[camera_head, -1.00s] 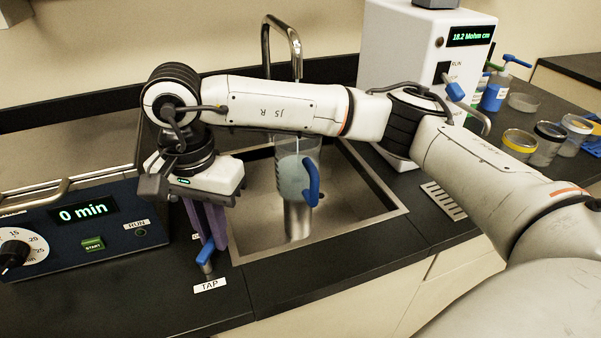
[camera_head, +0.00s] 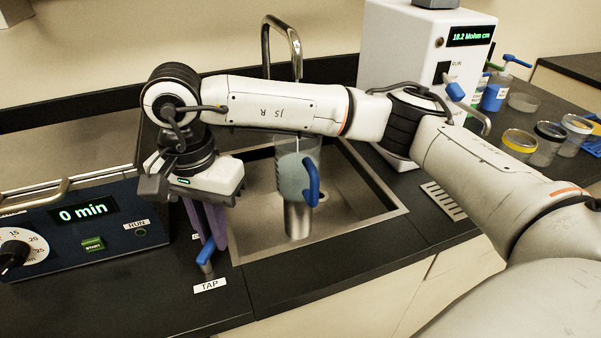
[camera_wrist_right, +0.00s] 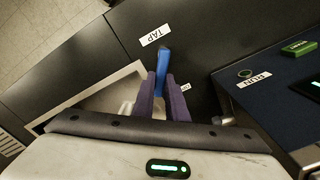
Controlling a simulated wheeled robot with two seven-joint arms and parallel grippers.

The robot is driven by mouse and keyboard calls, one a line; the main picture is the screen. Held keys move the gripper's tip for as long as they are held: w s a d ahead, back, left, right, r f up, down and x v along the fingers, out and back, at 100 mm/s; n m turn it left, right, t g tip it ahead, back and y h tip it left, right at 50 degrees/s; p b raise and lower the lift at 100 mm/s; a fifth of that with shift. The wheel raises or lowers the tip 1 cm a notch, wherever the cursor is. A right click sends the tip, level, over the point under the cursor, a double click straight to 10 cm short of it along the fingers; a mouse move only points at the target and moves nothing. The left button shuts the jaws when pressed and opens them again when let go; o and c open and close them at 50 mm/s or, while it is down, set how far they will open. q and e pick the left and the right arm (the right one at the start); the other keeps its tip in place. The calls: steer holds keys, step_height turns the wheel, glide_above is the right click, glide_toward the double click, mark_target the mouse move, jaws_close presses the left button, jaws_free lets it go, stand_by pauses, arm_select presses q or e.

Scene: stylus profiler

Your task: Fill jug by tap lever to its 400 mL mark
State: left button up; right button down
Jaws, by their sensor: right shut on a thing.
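The clear jug (camera_head: 297,180) with a blue handle stands upright in the sink, on a metal cylinder, beneath the curved tap spout (camera_head: 283,35). Bluish contents show in it, but its marks are too small to read and my right arm covers its top. The blue tap lever (camera_head: 206,254) is beside the TAP label, left of the sink. My right gripper (camera_head: 212,238) points down with its purple fingers shut on the lever. In the right wrist view the lever (camera_wrist_right: 162,66) sits between the fingertips. My left gripper is not in view.
A timer box (camera_head: 75,225) reading 0 min stands at the left. The sink rim (camera_head: 320,229) lies right of the lever. A white water unit (camera_head: 400,50) stands behind right, with bottles and lidded jars (camera_head: 520,141) at the far right.

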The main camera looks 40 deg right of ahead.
steer(key=shift+s+f, duration=0.15)
steer(key=m, duration=0.2)
steer(key=s+m, duration=0.1)
steer(key=m, duration=0.2)
steer(key=shift+s+d+m, duration=0.3)
steer(key=shift+s+d, duration=0.05)
steer(key=shift+s, duration=0.05)
steer(key=m, duration=0.1)
steer(key=s+m, duration=0.1)
steer(key=m, duration=0.2)
steer(key=shift+s+a+m, duration=0.1)
steer(key=shift+s+m, duration=0.2)
steer(key=shift+m, duration=0.1)
steer(key=c, duration=1.7)
jaws_free()
steer(key=shift+w, duration=0.1)
steer(key=shift+w, duration=0.1)
steer(key=shift+c, duration=0.3)
steer(key=shift+r, duration=0.35)
step_height(320, 180, up, 7)
steer(key=p, duration=0.3)
steer(key=shift+f, duration=0.2)
